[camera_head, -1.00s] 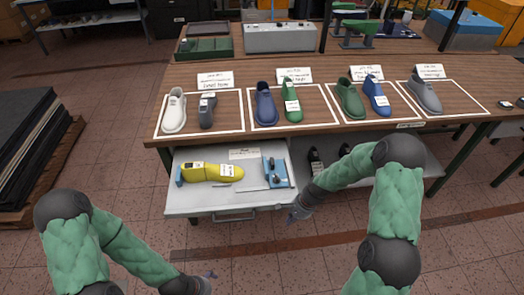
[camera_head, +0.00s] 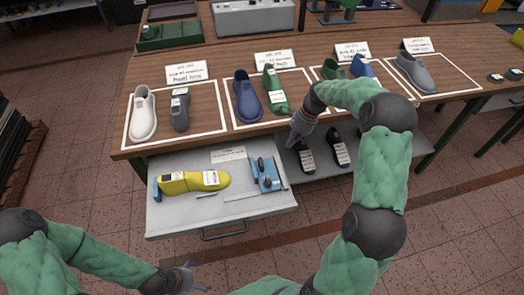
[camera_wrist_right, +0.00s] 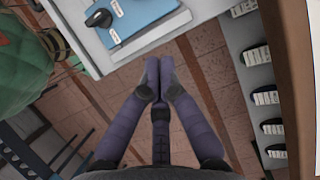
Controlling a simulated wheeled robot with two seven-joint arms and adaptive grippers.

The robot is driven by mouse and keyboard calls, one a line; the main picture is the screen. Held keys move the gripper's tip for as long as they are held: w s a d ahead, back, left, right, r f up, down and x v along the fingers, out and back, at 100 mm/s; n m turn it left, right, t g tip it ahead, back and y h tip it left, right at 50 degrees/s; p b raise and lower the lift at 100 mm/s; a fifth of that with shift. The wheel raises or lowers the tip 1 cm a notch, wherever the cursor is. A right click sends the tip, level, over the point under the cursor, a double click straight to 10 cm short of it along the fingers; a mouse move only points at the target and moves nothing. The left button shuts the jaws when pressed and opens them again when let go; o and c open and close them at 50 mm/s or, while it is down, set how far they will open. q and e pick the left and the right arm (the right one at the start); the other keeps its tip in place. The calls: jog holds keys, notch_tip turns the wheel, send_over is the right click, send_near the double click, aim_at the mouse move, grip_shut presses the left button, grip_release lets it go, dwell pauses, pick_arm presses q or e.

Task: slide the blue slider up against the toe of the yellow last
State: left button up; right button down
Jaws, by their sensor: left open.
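The yellow last (camera_head: 190,186) lies in the pulled-out drawer (camera_head: 165,225), with its rounded end to the right and its left end by a small blue block (camera_head: 157,189). My right gripper (camera_head: 293,139) is beyond the drawer's right side, up and right of the slider. In the right wrist view its fingers (camera_wrist_right: 159,72) are together and empty. My left gripper (camera_head: 195,278) is open and empty, low in front of the drawer.
A thin rod (camera_head: 250,196) and a small grey piece (camera_head: 207,195) lie in the drawer. The wooden table (camera_head: 130,120) holds several shoes and lasts above. Dark shoes (camera_head: 340,150) sit on a shelf to the right.

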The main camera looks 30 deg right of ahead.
jog(key=b, duration=0.3)
send_near(266, 166)
jog(key=f, duration=0.1)
jog(key=d+f, duration=0.1)
jog(key=f, duration=0.1)
jog(key=d+f, duration=0.1)
jog(key=shift+s+d+f, duration=0.15)
jog(key=shift+f, duration=0.1)
jog(key=a, duration=0.1)
jog(key=a+b, duration=0.1)
jog(key=a, duration=0.1)
jog(key=shift+w+f, duration=0.4)
jog(key=shift+w+a+r+b, duration=0.1)
jog(key=shift+a+b, duration=0.3)
jog(key=shift+a, duration=0.2)
